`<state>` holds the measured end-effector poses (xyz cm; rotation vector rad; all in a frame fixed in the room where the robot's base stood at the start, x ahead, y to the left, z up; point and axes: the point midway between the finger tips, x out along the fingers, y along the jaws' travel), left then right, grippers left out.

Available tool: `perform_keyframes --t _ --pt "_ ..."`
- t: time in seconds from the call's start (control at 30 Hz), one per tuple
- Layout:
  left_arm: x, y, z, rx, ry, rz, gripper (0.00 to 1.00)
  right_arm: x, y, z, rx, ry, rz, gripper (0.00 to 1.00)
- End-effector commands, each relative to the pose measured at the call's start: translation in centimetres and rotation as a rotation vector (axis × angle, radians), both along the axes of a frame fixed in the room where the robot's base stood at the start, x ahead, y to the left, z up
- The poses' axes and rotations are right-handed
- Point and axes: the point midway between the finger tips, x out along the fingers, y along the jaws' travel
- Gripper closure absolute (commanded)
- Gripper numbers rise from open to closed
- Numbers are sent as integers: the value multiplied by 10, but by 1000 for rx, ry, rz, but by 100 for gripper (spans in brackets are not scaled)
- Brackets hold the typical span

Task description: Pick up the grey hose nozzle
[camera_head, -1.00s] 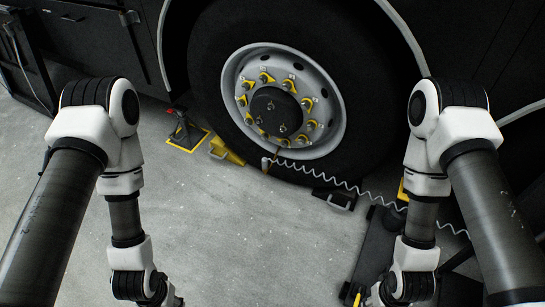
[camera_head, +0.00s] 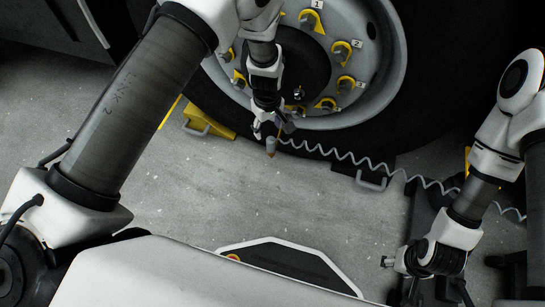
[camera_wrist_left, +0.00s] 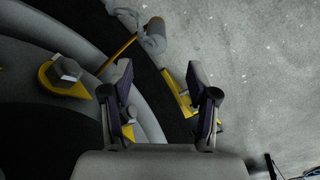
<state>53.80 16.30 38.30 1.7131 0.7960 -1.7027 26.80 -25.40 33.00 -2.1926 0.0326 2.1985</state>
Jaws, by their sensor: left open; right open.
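The grey hose nozzle (camera_head: 271,146) hangs in front of the wheel's lower rim, with a brownish tip and a coiled grey hose (camera_head: 345,157) running right from it. In the left wrist view the nozzle (camera_wrist_left: 154,27) is a grey cylinder with a thin orange-brown stem, beyond the fingertips. My left gripper (camera_head: 273,128) is open and empty, close to the nozzle; in its wrist view the jaws (camera_wrist_left: 160,72) are apart with nothing between them. My right gripper (camera_head: 392,262) is low on the right, away from the nozzle; its fingers are hard to make out.
The large wheel (camera_head: 375,75) with yellow nut markers stands directly behind the nozzle. A yellow wheel chock (camera_head: 205,122) sits on the floor at left, and a dark chock with a handle (camera_head: 365,178) at right. Grey floor (camera_head: 215,190) is clear in front.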

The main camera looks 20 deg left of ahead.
Motion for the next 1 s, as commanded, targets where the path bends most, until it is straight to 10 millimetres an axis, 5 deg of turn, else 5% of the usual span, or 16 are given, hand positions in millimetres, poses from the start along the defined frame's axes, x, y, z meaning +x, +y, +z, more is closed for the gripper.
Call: perform_keyframes --t 0.5,0.77,0.93,1.0 --pt "0 -11 -74 -5 5 17 41 0 0 -42 0 -1 1 41" --pt "1 -11 -75 -4 2 15 41 1 0 -41 0 -2 1 41" --pt "1 -11 -76 -5 4 15 100 0 0 -41 0 -1 1 41" --pt "1 -11 -76 -5 4 15 100 0 0 -41 0 -1 1 41"
